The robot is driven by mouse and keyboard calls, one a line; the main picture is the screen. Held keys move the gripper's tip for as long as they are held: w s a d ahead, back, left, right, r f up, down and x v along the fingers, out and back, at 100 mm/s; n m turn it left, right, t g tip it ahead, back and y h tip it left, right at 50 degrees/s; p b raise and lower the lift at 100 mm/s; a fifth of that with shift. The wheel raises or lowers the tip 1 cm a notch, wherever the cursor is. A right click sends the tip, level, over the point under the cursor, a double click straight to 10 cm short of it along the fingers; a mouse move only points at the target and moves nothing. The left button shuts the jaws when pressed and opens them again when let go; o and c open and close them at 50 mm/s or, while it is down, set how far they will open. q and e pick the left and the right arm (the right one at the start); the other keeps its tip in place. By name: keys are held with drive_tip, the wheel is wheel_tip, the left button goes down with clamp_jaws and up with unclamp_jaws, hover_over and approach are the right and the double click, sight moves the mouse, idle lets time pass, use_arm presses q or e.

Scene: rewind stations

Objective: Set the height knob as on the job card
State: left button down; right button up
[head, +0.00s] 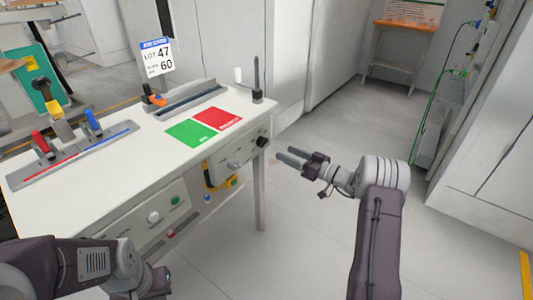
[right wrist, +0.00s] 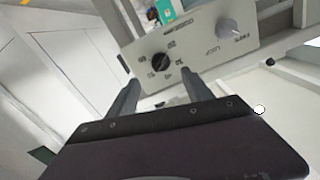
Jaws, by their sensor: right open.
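The job card (head: 156,57) stands upright at the table's back and reads LOT 47, with 60 on a lower line whose small label I cannot read. A black knob (head: 262,141) sits at the right end of the table's front panel; in the right wrist view this black knob (right wrist: 160,62) has a printed scale around it. Its name is not legible, so I cannot confirm it is the height knob. My right gripper (head: 283,154) is open and empty, its fingers pointing at the knob, apart from it. My left arm shows at lower left; its gripper is out of frame.
A pale knob (head: 234,163) shares the panel, also seen in the right wrist view (right wrist: 228,27). The white table (head: 120,160) carries green (head: 190,133) and red (head: 218,118) mats and a slotted rail (head: 190,97). The floor right of the table is clear.

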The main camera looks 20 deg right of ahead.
sight(263, 142)
drive_tip(key=b+x, duration=0.2)
drive_tip(key=x, duration=0.7)
clamp_jaws()
